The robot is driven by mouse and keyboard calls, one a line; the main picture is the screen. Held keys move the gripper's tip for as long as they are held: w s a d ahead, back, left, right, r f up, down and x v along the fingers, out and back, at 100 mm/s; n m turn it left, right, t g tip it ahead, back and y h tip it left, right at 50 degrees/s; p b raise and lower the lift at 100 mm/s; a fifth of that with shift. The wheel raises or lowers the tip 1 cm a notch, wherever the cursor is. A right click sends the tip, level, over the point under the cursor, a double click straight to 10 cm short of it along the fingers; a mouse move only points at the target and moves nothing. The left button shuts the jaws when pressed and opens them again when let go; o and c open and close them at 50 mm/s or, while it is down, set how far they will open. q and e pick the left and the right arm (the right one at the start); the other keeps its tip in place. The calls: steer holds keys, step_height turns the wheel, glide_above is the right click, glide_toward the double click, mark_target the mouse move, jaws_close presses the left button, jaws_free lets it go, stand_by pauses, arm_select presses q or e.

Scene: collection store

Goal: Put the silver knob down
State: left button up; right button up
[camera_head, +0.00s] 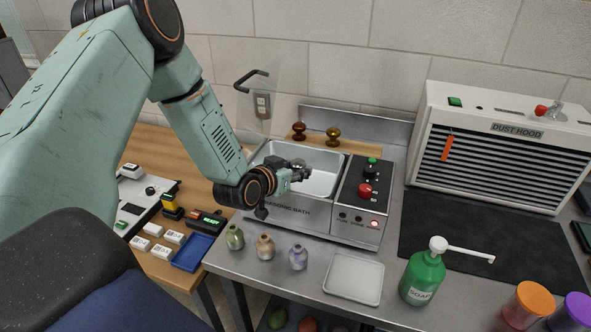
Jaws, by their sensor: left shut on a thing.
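My left gripper (302,172) reaches in from the left over the ultrasonic bath (276,222), with its dark fingers above the open basin. It is shut on the silver knob, which is too small and too covered by the fingers to make out clearly. A copper-red knob (299,130) and a brass knob (333,135) stand on the wooden strip (362,145) behind the basin. My right gripper is not in view.
The bath's control panel (359,200) is right of the basin. A white tray (354,279), a soap bottle (423,275) and a dust hood (497,150) are right. The dark mat (480,235) has free room.

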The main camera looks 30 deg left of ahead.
arm_select(q)
steer(key=shift+s+a+f, duration=0.25)
steer(key=shift+a+f, duration=0.05)
steer(key=shift+a, duration=0.05)
steer(key=shift+s+d+f+b, duration=0.2)
steer(key=shift+s+f+b, duration=0.15)
steer(key=shift+b, duration=0.15)
steer(key=o, duration=1.3)
steer(key=shift+f, duration=0.1)
steer(key=shift+r+p, duration=0.65)
steer(key=p+v, duration=0.1)
steer(key=v, duration=0.5)
steer(key=p+v, duration=0.1)
steer(key=v, duration=0.2)
steer(key=shift+w+a+r+p, duration=0.1)
steer(key=shift+r+p, duration=0.2)
steer(key=shift+p, duration=0.05)
steer(key=shift+p+v, duration=0.75)
steer(key=shift+v, duration=0.45)
